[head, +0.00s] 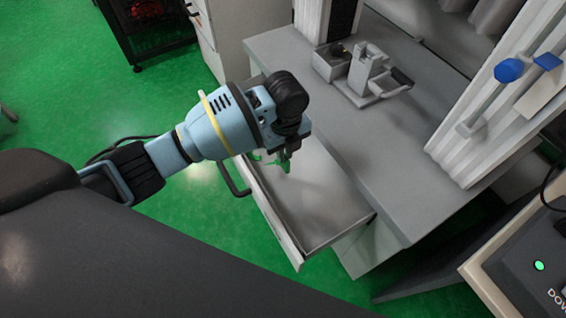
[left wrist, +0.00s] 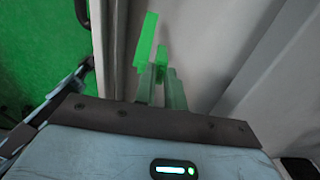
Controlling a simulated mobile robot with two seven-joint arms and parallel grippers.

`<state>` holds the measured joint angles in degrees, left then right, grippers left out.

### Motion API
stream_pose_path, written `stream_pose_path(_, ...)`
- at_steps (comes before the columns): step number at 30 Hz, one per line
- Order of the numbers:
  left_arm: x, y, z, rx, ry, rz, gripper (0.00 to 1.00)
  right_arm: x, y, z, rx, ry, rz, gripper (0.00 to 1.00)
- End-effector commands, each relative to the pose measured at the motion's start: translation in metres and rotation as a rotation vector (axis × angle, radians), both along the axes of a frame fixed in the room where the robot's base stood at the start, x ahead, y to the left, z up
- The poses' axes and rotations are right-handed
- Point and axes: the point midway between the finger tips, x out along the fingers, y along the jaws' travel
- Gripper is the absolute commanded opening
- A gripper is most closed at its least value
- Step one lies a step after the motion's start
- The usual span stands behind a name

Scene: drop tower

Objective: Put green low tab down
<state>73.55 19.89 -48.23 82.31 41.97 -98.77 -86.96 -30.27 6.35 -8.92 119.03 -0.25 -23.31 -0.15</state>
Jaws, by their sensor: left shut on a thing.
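My left gripper (head: 284,157) is shut on the green low tab, over the open drawer (head: 340,218). The green tab (left wrist: 146,42) shows in the left wrist view as a bright green flat piece standing out past the fingertips. My left gripper (left wrist: 160,80) also shows there, with its fingers close together around the tab's near end. In the head view the tab is small and partly hidden by the gripper. I cannot tell whether it touches the drawer floor. My right gripper is not in view.
The grey worktop (head: 350,140) lies right of the drawer, with a grey fixture with a handle (head: 372,75) at its back. A ribbed white tower with a blue knob (head: 509,70) rises at the right. A control box with a green light (head: 539,266) is at lower right. The visible drawer floor looks clear.

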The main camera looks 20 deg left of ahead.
Motion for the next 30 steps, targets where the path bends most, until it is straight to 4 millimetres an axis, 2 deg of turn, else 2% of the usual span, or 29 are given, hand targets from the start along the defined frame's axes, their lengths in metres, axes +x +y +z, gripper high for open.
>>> stream_pose_path(1, -0.001, 0.0, -0.012, 0.0, 0.004, 0.002, 0.0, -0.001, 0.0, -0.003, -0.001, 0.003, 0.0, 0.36)
stream_pose_path(6, 0.0, 0.0, -0.033, -0.001, 0.002, 0.001, 0.0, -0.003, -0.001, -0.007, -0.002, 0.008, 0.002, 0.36)
stream_pose_path(14, 0.0, 0.0, -0.038, -0.001, -0.001, 0.001, 0.0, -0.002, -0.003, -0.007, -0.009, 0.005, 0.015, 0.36)
stream_pose_path(23, -0.001, 0.0, -0.073, 0.0, 0.001, 0.002, 0.0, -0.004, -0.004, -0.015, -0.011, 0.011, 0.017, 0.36)
stream_pose_path(30, 0.0, 0.0, -0.073, -0.001, -0.001, 0.001, 0.0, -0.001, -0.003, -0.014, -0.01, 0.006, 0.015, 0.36)
